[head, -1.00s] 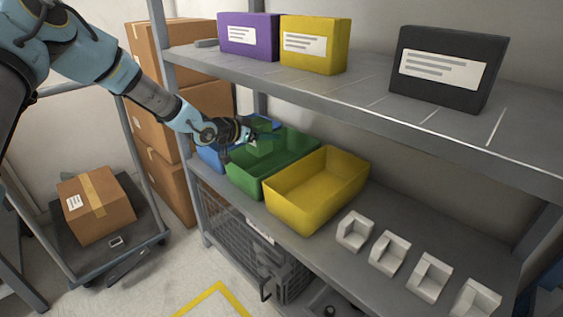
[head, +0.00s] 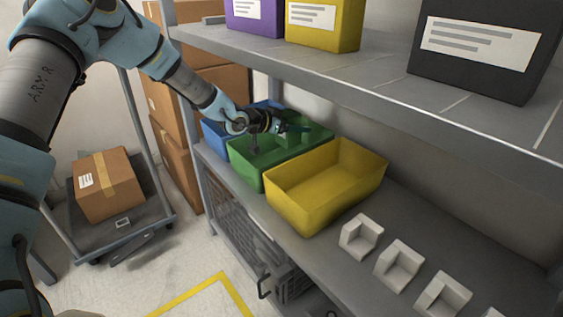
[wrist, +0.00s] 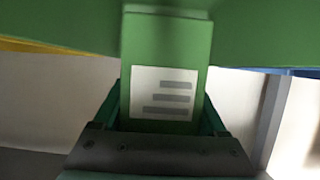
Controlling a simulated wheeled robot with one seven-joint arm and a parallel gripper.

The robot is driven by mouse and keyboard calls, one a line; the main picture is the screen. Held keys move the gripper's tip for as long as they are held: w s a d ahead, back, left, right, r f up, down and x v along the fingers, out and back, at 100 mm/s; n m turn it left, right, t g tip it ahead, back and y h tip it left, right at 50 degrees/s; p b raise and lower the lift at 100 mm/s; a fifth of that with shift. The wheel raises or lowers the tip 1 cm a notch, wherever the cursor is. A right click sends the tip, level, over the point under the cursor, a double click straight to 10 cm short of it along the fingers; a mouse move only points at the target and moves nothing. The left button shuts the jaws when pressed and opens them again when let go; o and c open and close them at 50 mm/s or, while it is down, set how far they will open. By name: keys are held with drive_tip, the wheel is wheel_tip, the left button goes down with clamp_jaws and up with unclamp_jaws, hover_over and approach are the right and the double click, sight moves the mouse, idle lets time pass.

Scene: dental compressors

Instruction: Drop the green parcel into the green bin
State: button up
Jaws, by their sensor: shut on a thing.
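The green parcel (wrist: 165,50), a box with a white label, sits between the two fingers of my gripper (head: 281,127) in the wrist view. My gripper is shut on it. In the head view the parcel (head: 298,133) is small and partly hidden by the gripper, and its green blends with the bin. The green bin (head: 247,170) stands on the lower shelf, and my gripper is at its back part, over or within the opening; the exact height is hard to tell. The bin's green surface (wrist: 60,18) fills the top of the wrist view.
A blue bin (head: 213,133) stands left of the green one and a yellow bin (head: 310,205) right of it. The upper shelf (head: 370,85) overhangs, holding purple (head: 255,17), yellow (head: 322,25) and black (head: 485,50) boxes. Several white holders (head: 361,237) stand at right.

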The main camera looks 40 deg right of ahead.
drive_tip(key=shift+f+b, duration=0.35)
drive_tip(key=shift+f, duration=0.5)
drive_tip(key=o, duration=1.4)
drive_tip(key=shift+o, duration=0.2)
